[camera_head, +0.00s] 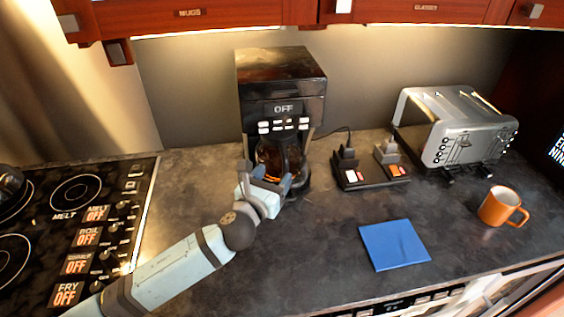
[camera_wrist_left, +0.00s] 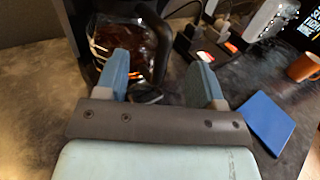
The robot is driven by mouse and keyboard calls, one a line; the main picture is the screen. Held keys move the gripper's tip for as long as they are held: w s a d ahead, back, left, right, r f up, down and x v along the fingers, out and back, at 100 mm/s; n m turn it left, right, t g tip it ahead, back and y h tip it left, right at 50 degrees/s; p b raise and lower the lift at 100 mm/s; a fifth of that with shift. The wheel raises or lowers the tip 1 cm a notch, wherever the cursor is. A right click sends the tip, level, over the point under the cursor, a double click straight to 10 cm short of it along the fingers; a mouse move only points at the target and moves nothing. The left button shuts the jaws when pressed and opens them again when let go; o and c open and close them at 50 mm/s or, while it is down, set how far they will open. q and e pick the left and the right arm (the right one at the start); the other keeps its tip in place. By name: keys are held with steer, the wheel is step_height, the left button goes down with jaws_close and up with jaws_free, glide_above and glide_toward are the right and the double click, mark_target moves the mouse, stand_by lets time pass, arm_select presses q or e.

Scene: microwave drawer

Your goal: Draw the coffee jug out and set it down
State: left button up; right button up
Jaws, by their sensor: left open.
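The coffee jug (camera_head: 268,158) is dark glass with brown coffee in it. It stands inside the black coffee machine (camera_head: 281,84), which reads OFF. My left gripper (camera_head: 268,178) is in front of the jug and hides part of it. In the left wrist view the jug (camera_wrist_left: 125,42) is beyond the fingers, to the left, with its black handle near the gap between them. The left gripper (camera_wrist_left: 160,80) is open, its blue fingers apart. I cannot tell whether a finger touches the jug. My right gripper is not in view.
A blue mat (camera_head: 394,245) lies on the dark counter, with an orange mug (camera_head: 502,206) to its right. A power strip (camera_head: 371,171) and a toaster (camera_head: 456,128) stand behind. A stove (camera_head: 75,225) is at left.

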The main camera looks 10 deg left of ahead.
mark_target(283, 158)
arm_select(q)
steer(key=w, duration=0.3)
steer(key=w+d, duration=0.1)
steer(key=w, duration=0.1)
steer(key=shift+w, duration=0.4)
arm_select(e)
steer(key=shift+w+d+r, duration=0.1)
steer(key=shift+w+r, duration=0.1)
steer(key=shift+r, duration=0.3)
arm_select(q)
jaws_close()
steer(key=shift+r, duration=0.15)
steer(key=shift+w+r+p, duration=0.1)
steer(key=shift+r+p, duration=0.2)
steer(key=shift+p, duration=0.25)
steer(key=shift+r, duration=0.25)
steer(key=shift+r+p, duration=0.15)
steer(key=shift+p, duration=0.25)
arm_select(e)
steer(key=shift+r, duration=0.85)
